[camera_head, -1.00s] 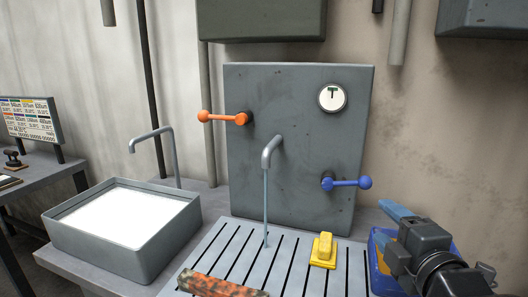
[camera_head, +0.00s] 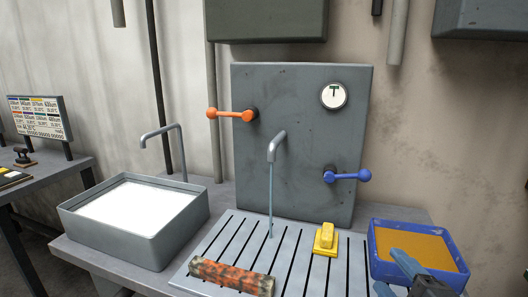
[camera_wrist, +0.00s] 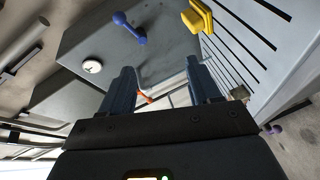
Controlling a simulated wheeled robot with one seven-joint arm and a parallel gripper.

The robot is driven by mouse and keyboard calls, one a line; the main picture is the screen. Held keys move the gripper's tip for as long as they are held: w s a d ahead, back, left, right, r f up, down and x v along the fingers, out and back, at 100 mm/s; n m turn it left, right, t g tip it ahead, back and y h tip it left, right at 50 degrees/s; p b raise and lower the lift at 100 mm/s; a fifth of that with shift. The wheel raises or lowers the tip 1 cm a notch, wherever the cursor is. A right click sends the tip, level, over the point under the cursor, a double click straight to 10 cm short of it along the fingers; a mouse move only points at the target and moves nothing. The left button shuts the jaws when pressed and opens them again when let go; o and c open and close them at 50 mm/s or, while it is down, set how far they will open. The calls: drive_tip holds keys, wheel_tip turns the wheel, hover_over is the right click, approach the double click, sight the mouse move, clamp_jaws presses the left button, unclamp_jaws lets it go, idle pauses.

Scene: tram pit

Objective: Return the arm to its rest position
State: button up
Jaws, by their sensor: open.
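My gripper (camera_head: 397,276) is at the lower right of the head view, in front of and partly over the blue tray (camera_head: 448,277) with an orange-brown filling. In the wrist view my gripper (camera_wrist: 162,85) shows two blue fingers spread apart with nothing between them. The rest of my arm is mostly out of the head view.
A grey panel (camera_head: 300,110) carries an orange lever (camera_head: 232,114), a blue lever (camera_head: 347,176) and a dial (camera_head: 333,95). A white-filled basin (camera_head: 125,245) stands left.

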drive_tip(key=s+f+m+h, duration=0.1)
drive_tip(key=s+f+m, duration=0.3)
drive_tip(key=s, duration=0.6)
drive_tip(key=s+f+m, duration=0.4)
drive_tip(key=s+f, duration=0.1)
drive_tip(key=s, duration=0.5)
drive_tip(key=s+r+m+g, duration=0.1)
drive_tip(key=s+m, duration=0.5)
drive_tip(key=s, duration=1)
drive_tip(key=shift+r+m+g, duration=0.3)
drive_tip(key=shift+r+m, duration=0.1)
drive_tip(key=shift+r, duration=0.35)
drive_tip(key=shift+o, duration=0.2)
drive_tip(key=shift+s+d+r, duration=0.1)
drive_tip(key=shift+s+r, duration=0.1)
drive_tip(key=shift+s, duration=0.15)
drive_tip(key=shift+c, duration=0.5)
